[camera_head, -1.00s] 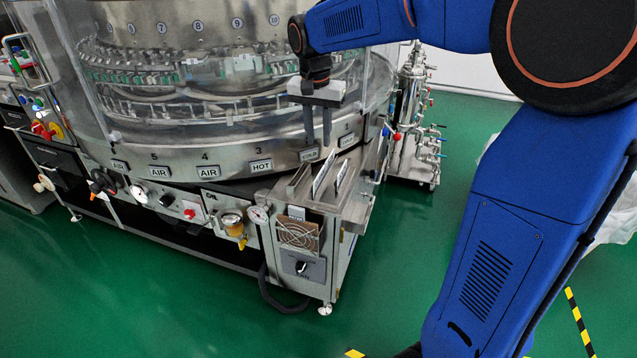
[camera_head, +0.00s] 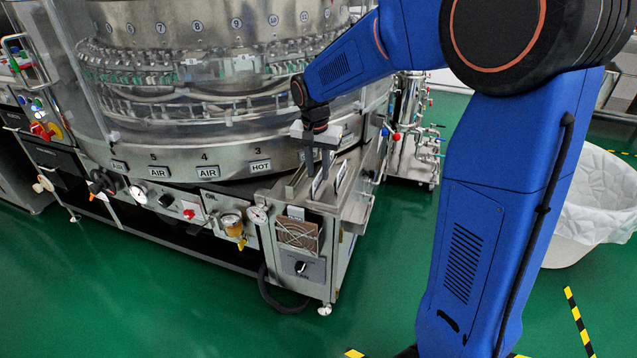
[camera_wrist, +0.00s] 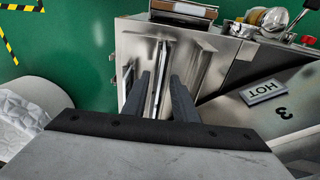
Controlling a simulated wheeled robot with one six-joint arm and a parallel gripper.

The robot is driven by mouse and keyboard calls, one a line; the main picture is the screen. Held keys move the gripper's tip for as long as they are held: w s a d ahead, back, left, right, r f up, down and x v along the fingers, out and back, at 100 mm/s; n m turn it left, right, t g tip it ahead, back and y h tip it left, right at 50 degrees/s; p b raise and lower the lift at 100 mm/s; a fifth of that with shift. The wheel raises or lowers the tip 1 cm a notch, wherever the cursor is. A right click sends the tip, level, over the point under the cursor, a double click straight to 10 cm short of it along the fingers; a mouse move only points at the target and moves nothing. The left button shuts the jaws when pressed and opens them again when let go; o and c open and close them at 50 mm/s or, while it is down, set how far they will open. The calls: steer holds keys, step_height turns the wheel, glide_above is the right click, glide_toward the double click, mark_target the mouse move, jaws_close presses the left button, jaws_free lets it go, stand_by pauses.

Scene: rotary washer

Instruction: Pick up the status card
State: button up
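A thin upright card (camera_wrist: 158,78) with a pale edge stands in the holder on the metal side table; I take it as the status card. In the head view the card (camera_head: 317,188) is partly covered by my fingers. My gripper (camera_wrist: 162,86) is open, its two dark fingers pointing down, one on each side of the card in the wrist view. Whether the fingers touch the card cannot be told. In the head view my gripper (camera_head: 318,172) is low over the table. A second upright card (camera_head: 342,175) stands to the right.
The metal side table (camera_head: 352,206) has raised upright plates. The round washer (camera_head: 230,147) with labelled stations rises behind it. Gauges and a yellow-capped valve (camera_head: 232,222) are on the front. A piped steel unit (camera_head: 412,155) stands at right, and a lined white bin (camera_head: 590,215) farther right.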

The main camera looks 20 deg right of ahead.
mark_target(319, 175)
steer(key=shift+f, duration=0.4)
jaws_close()
steer(key=shift+r, duration=0.15)
step_height(319, 175, up, 17)
stand_by(1.4)
steer(key=shift+s, duration=0.1)
